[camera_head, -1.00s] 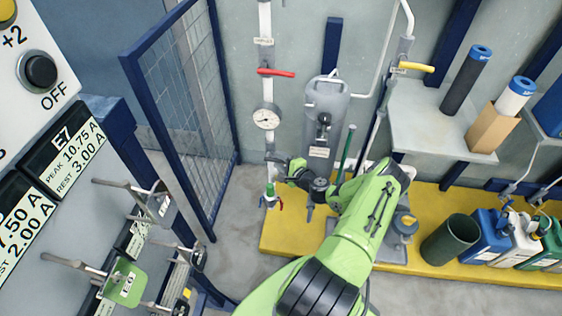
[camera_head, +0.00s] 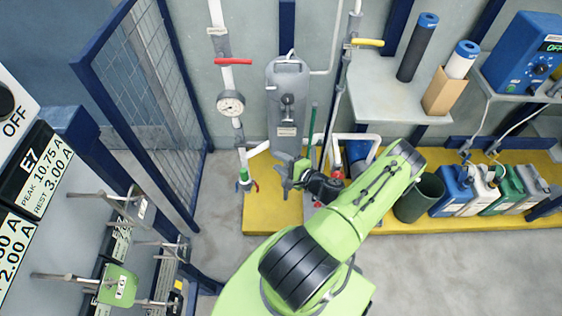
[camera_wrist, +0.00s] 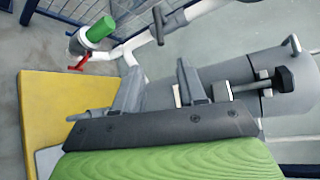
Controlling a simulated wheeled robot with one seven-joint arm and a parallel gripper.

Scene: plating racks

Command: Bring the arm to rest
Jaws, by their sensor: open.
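My green arm reaches up from the bottom middle of the head view. My gripper (camera_head: 287,176) is at its far end, in front of the grey tank (camera_head: 289,100) and above the yellow platform (camera_head: 258,212). In the wrist view my gripper (camera_wrist: 158,85) shows two grey fingers standing apart, with nothing held between them. The grey tank also shows in the wrist view (camera_wrist: 240,75), beyond and right of the fingers.
A pipe with a gauge (camera_head: 230,103) and red-handled valve stands left of the tank. A mesh panel (camera_head: 150,95) and a rack with clips (camera_head: 118,285) lie left. Several jugs (camera_head: 455,192) and a dark green bin (camera_head: 419,198) stand right. Floor at lower right is clear.

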